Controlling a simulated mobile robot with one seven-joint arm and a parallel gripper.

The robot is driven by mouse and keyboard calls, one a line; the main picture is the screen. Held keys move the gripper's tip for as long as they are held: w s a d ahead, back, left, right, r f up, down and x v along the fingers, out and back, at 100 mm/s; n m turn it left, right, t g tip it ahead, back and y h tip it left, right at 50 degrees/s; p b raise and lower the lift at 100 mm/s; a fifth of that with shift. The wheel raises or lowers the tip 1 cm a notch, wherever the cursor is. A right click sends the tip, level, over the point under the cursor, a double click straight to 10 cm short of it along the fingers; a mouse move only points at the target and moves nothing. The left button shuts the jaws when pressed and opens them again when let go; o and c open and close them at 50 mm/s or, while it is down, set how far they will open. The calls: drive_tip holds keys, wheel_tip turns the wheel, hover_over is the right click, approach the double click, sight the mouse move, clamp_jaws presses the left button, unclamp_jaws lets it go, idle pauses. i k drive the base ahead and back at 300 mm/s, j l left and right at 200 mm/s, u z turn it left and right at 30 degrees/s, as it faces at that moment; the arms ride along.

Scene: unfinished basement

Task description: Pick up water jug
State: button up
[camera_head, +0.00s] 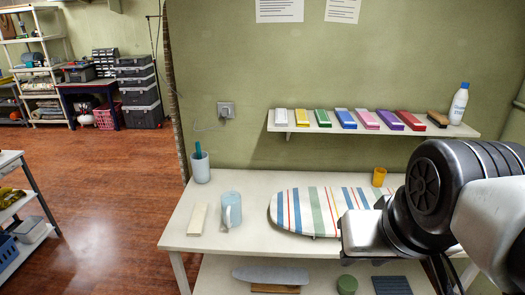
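A pale blue water jug (231,210) stands upright on the left part of the white table (180,237). Its handle is on the left, facing the near side. Nothing touches it. My arm fills the right side of the head view, well to the right of the jug, over the table's right part. Dark slender parts show below the arm, but I cannot make out whether they are my gripper or if it is open or shut.
A pale block (198,219) lies left of the jug, and a white cup (201,168) with a teal handle stands behind. A wall shelf (285,127) holds colored boxes and a white bottle (459,104).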

sight(231, 201)
drive_tip(key=z, duration=1.2)
drive_tip(key=u, duration=1.9)
drive_tip(key=i, duration=1.05)
